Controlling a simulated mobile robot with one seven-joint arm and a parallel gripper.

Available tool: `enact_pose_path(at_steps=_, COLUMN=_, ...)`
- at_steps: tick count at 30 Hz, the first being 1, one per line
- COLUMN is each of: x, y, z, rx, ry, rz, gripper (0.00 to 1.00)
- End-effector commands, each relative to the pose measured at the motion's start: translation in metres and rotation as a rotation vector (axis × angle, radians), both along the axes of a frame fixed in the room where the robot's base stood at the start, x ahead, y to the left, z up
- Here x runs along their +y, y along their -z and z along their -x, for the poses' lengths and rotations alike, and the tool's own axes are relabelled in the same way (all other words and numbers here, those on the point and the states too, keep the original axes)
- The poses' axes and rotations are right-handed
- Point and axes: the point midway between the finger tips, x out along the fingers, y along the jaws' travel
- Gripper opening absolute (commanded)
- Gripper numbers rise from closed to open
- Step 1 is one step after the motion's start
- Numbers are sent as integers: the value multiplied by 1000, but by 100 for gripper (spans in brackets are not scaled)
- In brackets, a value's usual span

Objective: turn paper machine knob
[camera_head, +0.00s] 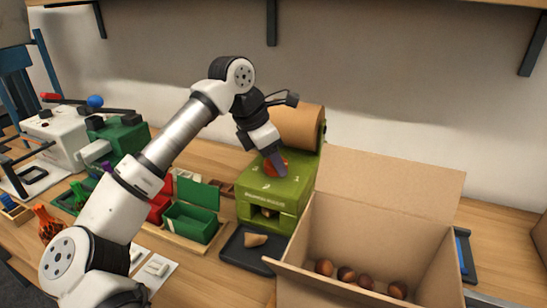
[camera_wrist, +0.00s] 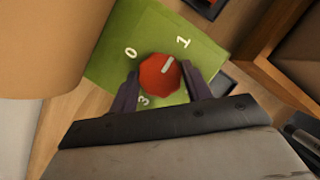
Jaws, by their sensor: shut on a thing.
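The paper machine (camera_head: 268,190) is a green box with a roll of brown paper (camera_head: 298,127) behind its top. Its red knob (camera_head: 274,166) sits on the top face among white numbers. In the wrist view the red knob (camera_wrist: 160,77) has a pale pointer mark directed toward the "1"; "0" and "3" also show. My gripper (camera_wrist: 160,88) has its two dark fingers on either side of the knob, shut on it. In the head view my gripper (camera_head: 273,158) reaches down onto the knob from above and partly hides it.
An open cardboard box (camera_head: 365,245) with several chestnuts stands at the front right. A dark tray (camera_head: 240,250) with a brown paper piece (camera_head: 256,239) lies before the machine. Green and red bins (camera_head: 190,222) and a white-and-green machine (camera_head: 115,137) stand left. A shelf hangs above.

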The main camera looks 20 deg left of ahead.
Motion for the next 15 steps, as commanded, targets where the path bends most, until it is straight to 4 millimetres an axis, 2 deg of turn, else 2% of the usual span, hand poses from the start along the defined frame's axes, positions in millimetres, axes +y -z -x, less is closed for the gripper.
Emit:
enact_pose_path(at_steps=11, x=0, y=0, z=0, rx=1, ry=3, rz=-1, gripper=25)
enact_pose_path(at_steps=12, x=0, y=0, z=0, rx=1, ry=3, rz=-1, gripper=53)
enact_pose_path(at_steps=15, x=0, y=0, z=0, rx=1, ry=3, rz=-1, gripper=66)
